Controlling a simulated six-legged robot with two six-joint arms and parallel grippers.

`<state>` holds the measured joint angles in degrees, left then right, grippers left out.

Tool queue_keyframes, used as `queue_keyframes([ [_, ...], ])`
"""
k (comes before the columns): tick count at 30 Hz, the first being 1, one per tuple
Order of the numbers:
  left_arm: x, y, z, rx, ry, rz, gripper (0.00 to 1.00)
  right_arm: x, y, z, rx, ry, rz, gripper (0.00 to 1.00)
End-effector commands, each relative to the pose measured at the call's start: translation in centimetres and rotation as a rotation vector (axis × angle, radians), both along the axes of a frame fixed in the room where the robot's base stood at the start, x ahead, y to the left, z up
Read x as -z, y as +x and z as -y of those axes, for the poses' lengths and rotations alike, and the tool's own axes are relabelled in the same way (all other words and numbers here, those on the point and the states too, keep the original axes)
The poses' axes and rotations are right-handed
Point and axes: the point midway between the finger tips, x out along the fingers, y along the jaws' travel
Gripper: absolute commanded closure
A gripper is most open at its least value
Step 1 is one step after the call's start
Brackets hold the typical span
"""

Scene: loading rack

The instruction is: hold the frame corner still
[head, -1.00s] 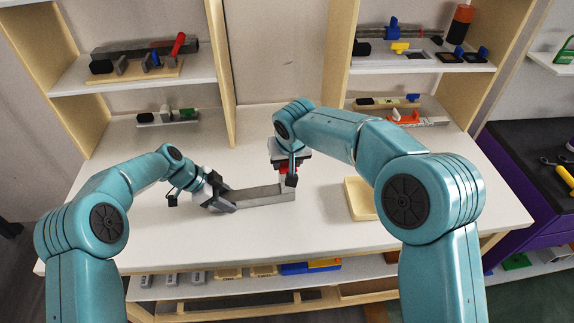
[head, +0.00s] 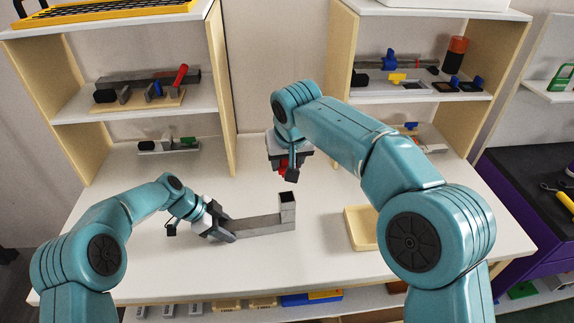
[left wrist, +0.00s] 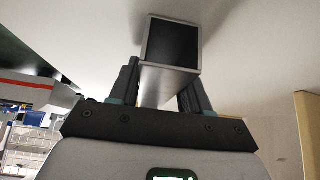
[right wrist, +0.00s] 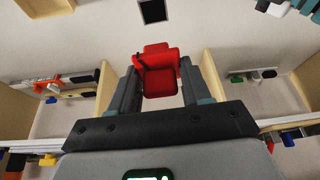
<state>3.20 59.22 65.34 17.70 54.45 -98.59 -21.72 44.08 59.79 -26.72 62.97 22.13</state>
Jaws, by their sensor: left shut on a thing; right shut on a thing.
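The frame corner (head: 262,226) is a grey L-shaped square tube. Its long leg lies low along the white table and its short leg stands upright at the right, with a dark open top. My left gripper (head: 222,227) is shut on the long leg's left end. The tube also shows between its fingers in the left wrist view (left wrist: 168,78). My right gripper (head: 286,164) is shut on a red piece (right wrist: 158,72), behind and above the upright leg in the head view and apart from it. The open tube end also shows in the right wrist view (right wrist: 152,10).
A shallow cream tray (head: 359,228) sits on the white table (head: 180,265) to the right of the corner. Shelves with parts stand behind: a left shelf (head: 75,103) and a right shelf (head: 420,97). The table in front of the corner is clear.

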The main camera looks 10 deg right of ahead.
Motion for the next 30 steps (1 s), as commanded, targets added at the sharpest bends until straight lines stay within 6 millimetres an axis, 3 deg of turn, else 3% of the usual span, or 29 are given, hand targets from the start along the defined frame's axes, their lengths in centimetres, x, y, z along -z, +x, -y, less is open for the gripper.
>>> queue_keyframes([
  [8,-0.1,0.0,0.0,-0.001,-0.001,0.001,0.97,0.4,0.0,0.0,-0.001,-0.001,-0.001,0.86],
  [19,-0.1,0.0,0.0,-0.001,-0.001,0.001,0.97,2.6,0.0,0.0,0.0,0.0,-0.001,0.86],
  [30,-0.1,0.0,0.0,-0.001,-0.001,0.001,0.97,2.6,0.0,0.0,0.0,0.0,0.0,0.86],
])
